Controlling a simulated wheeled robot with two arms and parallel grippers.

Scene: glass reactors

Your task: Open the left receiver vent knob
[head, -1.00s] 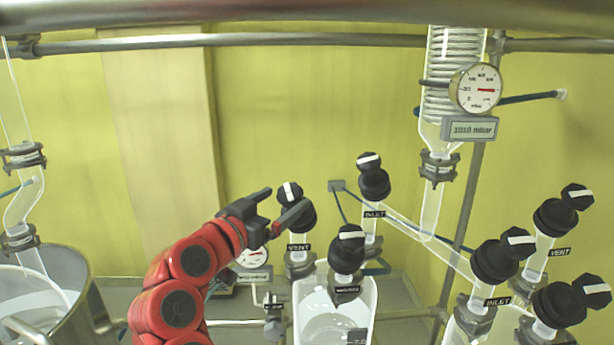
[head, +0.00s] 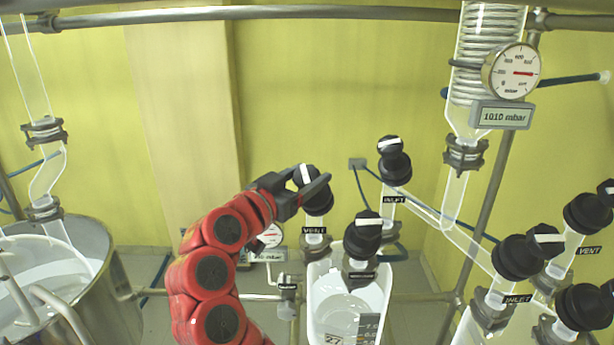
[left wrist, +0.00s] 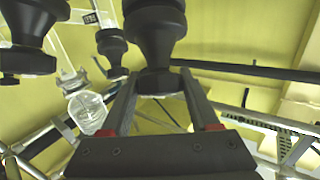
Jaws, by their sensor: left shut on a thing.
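The left receiver's vent knob (head: 318,202) is black with a white bar on its cap, above a VENT label (head: 314,231) and the left glass receiver (head: 374,290). My left gripper (head: 314,178), on the red arm, is shut on this knob with one finger on either side of its cap. In the left wrist view the two fingers (left wrist: 159,92) hold the narrow end of the black knob (left wrist: 158,35). The white bar points roughly up in the head view. My right gripper is not in view.
A gauge (head: 512,71) with a 1010 mbar display hangs upper right. A steel vessel (head: 118,290) stands at left.

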